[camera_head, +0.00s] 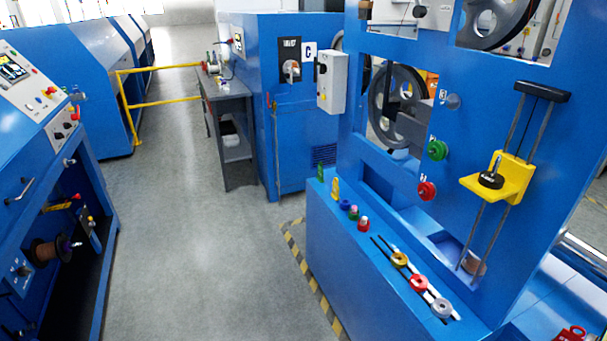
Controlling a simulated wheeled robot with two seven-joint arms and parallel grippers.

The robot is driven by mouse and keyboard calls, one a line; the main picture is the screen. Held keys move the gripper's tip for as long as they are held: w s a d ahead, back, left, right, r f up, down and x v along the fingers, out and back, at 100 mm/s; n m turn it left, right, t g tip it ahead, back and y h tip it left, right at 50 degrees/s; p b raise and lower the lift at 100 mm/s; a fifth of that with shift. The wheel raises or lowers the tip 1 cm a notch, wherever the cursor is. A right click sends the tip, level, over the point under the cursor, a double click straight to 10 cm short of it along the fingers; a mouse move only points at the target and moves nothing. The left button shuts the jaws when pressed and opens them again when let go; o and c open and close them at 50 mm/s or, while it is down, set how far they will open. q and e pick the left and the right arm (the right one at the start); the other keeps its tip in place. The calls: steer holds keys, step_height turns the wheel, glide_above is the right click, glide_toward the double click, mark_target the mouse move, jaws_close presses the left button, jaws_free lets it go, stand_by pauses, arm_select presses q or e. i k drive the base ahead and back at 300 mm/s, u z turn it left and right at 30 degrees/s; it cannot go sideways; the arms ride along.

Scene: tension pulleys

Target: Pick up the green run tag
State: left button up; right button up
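A small green upright piece (320,173), which looks like the green run tag, stands at the far left end of the blue machine's ledge (330,235). It is small in the head view, so its exact shape is hard to tell. A yellow upright piece (335,189) stands just nearer along the same ledge. A round green wheel (437,150) is mounted on the machine's upright panel. Neither of my grippers is in view.
Several small coloured pegs, including a blue one (345,205) and a red one (364,223), line the ledge. Yellow, red and grey knobs (419,284) sit on slotted rails. A yellow bracket (497,180) hangs on rods. The grey floor (220,270) left of the machine is clear.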

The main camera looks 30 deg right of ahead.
mark_target(320, 177)
steer(key=u, duration=0.2)
steer(key=i, duration=1.8)
steer(key=z, duration=0.25)
steer(key=i, duration=1.75)
steer(key=z, duration=1.95)
steer(key=i, duration=0.9)
steer(key=z, duration=0.7)
